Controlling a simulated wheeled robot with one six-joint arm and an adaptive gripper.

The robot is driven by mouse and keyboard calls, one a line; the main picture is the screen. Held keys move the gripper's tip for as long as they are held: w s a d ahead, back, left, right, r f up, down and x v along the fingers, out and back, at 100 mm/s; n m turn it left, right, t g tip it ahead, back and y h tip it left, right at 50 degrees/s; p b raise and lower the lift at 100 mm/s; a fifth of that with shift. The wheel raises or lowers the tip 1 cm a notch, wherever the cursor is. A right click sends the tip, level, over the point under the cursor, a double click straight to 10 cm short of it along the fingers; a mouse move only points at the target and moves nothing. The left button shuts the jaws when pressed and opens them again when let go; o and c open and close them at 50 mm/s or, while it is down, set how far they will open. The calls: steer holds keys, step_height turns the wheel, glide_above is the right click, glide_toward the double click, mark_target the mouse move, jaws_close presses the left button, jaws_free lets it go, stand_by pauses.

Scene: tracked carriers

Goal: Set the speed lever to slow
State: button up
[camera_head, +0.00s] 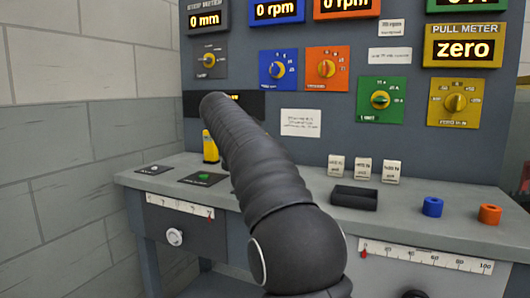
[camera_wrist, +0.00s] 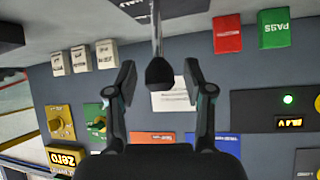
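In the wrist view a lever (camera_wrist: 158,72), a thin metal rod with a black knob, comes in from the top edge. I cannot read a label that names it as the speed lever. My gripper (camera_wrist: 159,76) is open, with one finger on each side of the knob. Gaps show between the knob and both fingers. In the head view my own dark arm hides the lever and my gripper.
The grey bench (camera_head: 440,237) carries a black tray (camera_head: 354,197), a blue ring (camera_head: 432,206), an orange ring (camera_head: 489,214) and several white blocks. Dials and meters fill the panel behind. Red and green blocks (camera_wrist: 228,34) show beside the lever in the wrist view.

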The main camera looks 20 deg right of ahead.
steer(key=shift+s, duration=0.1)
steer(key=v, duration=1.2)
steer(key=s+a+f+n+y, duration=0.1)
steer(key=s+f+n+y, duration=0.3)
steer(key=s+f, duration=1.2)
steer(key=s+a+f+n+y, duration=0.1)
steer(key=s+f+n+y, duration=0.3)
steer(key=s+f, duration=1.3)
steer(key=s+n, duration=0.3)
steer(key=shift+s+a+f+n+g+y, duration=0.3)
steer(key=shift+s+a+n+g+y, duration=0.1)
